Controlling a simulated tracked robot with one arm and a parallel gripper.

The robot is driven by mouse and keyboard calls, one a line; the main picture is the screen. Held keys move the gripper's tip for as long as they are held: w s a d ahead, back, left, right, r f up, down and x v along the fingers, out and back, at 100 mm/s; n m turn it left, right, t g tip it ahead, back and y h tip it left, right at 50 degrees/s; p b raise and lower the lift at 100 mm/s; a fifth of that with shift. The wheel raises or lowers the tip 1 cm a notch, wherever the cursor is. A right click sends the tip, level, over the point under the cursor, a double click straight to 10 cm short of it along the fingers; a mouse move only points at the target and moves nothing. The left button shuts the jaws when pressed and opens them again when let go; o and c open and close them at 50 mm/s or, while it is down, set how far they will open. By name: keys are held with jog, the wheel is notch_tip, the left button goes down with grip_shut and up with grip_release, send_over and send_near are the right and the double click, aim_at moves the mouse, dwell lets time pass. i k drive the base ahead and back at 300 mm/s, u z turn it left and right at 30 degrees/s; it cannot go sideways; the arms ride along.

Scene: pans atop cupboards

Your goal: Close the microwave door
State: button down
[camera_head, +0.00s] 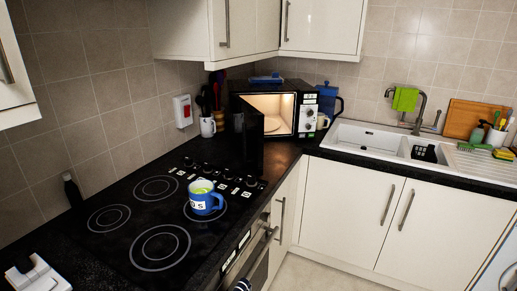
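The microwave (309,112) stands in the back corner of the worktop. Its lit interior (272,113) shows a round turntable inside. The black microwave door (251,136) is open and swung out towards me from the left side, reaching over the worktop near the back of the hob. The door's edge and handle details are too dark to tell. My gripper does not show in the head camera view.
A blue mug (205,198) stands on the black hob (131,231), in front of the door. A utensil pot (208,127) is left of the microwave, and a blue kettle (328,99) is right of it. Wall cupboards (320,25) hang above. Some floor (309,275) is clear below.

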aim_at(245, 131)
jog(key=z, duration=0.55)
jog(key=i, duration=1.6)
jog(key=u, duration=0.25)
